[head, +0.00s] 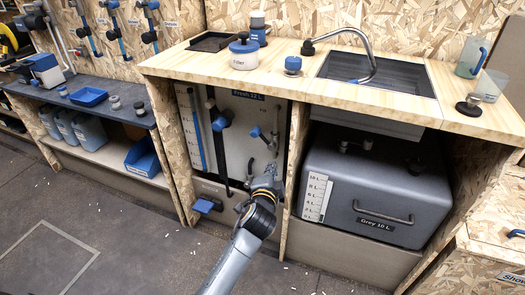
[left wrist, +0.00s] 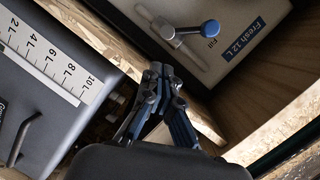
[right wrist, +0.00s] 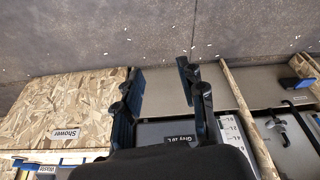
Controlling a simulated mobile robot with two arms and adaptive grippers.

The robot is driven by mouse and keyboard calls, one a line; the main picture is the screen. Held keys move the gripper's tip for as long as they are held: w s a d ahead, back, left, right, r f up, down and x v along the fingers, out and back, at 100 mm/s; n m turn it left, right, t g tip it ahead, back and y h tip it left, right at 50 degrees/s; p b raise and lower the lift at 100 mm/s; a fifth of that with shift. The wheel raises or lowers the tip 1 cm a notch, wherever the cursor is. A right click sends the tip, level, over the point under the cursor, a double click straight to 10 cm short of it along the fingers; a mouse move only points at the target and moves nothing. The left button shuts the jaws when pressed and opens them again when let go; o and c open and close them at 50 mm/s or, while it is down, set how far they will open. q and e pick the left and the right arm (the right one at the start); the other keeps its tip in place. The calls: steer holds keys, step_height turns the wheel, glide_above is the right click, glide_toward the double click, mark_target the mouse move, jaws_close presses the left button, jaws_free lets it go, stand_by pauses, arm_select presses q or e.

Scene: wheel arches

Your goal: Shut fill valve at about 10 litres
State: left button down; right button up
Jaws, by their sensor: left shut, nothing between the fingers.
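The fresh tank (head: 238,155), a pale box labelled Fresh 12 L, stands under the counter. Its scale (head: 187,118) and upright blue strip are at its left; I cannot read the level exactly. The fill valve lever (head: 256,132), with a blue end, is on the tank front. In the left wrist view the lever (left wrist: 210,28) lies beside the word Fill. My left gripper (head: 273,158) is shut and empty, low and right of the lever, apart from it in the wrist view (left wrist: 158,72). My right gripper (right wrist: 160,70) is open and empty, out of the head view.
The grey tank (head: 375,180) stands right of a wooden divider (head: 293,160). A dark upright pipe (head: 221,150) with a blue fitting runs before the fresh tank. A blue pedal (head: 203,206) sits low. The floor (head: 110,225) in front is mostly clear.

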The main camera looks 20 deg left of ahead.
mark_target(262, 136)
arm_select(q)
step_height(262, 136, up, 5)
steer(key=t+b, duration=0.1)
steer(key=shift+y, duration=0.4)
steer(key=shift+w+a+f+b, duration=0.3)
steer(key=shift+w+a+b, duration=0.2)
steer(key=shift+w+a, duration=0.9)
steer(key=shift+w+a+f+b, duration=0.25)
steer(key=shift+w+a+b, duration=0.4)
steer(key=shift+w, duration=1.35)
steer(key=shift+w+a+f+b, duration=0.35)
steer(key=shift+w+a, duration=0.85)
steer(key=shift+w, duration=0.5)
arm_select(e)
steer(key=w+a+r+t+y, duration=0.1)
steer(key=w+a+r+t, duration=0.2)
steer(key=w+r+t, duration=0.2)
steer(key=shift+w+r+t, duration=0.3)
steer(key=shift+w+t, duration=0.1)
steer(key=shift+w, duration=1.5)
steer(key=shift+s, duration=0.1)
